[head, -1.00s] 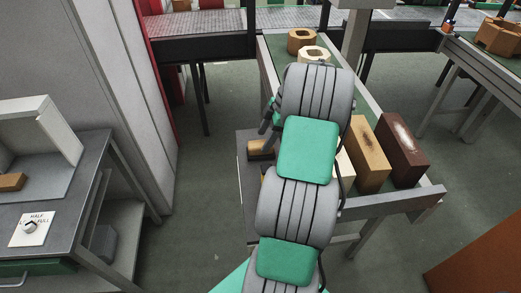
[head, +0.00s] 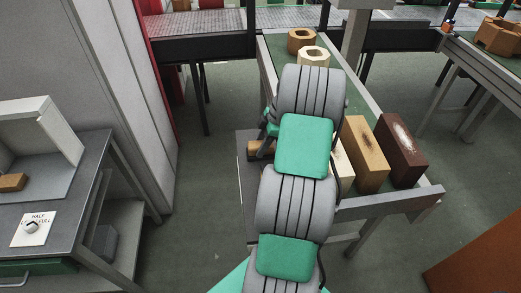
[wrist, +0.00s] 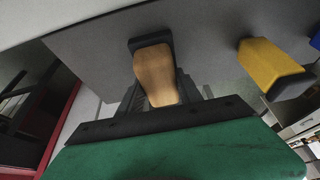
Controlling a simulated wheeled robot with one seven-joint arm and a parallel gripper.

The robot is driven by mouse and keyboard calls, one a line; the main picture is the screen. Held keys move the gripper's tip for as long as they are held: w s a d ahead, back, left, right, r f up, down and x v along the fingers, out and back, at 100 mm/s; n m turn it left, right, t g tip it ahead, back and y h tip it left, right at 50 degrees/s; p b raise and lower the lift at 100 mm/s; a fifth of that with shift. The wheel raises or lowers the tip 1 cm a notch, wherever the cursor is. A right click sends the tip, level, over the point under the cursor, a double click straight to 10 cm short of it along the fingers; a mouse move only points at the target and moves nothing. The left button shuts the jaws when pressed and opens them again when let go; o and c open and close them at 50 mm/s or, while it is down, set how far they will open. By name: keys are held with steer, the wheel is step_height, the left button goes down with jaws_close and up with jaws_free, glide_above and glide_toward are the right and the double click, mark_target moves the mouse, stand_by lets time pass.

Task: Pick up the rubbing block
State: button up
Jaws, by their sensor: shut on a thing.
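The rubbing block (wrist: 154,72) shows in the wrist view as a tan wooden body with a dark pad at its far end. My gripper (wrist: 161,92) is shut on its wooden part, and the block sticks out past the fingers. The dark pad is close to a grey surface (wrist: 210,40); I cannot tell whether they touch. In the head view my gripper (head: 263,142) is at the left side of the bench, largely hidden behind my arm. A bit of tan wood (head: 253,148) shows beside it.
A yellow block (wrist: 268,66) is to the right in the wrist view. In the head view a tan brick (head: 366,158) and a dark brown brick (head: 402,152) stand on the bench, right of my arm. Hollow blocks (head: 302,40) stand at its back. A grey table (head: 85,165) is at left.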

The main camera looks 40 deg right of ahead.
jaws_close()
steer(key=shift+r, duration=0.5)
steer(key=s+a+r+b, duration=0.2)
steer(key=s+r, duration=1)
steer(key=s, duration=0.2)
steer(key=shift+a, duration=0.2)
steer(key=shift+w, duration=0.1)
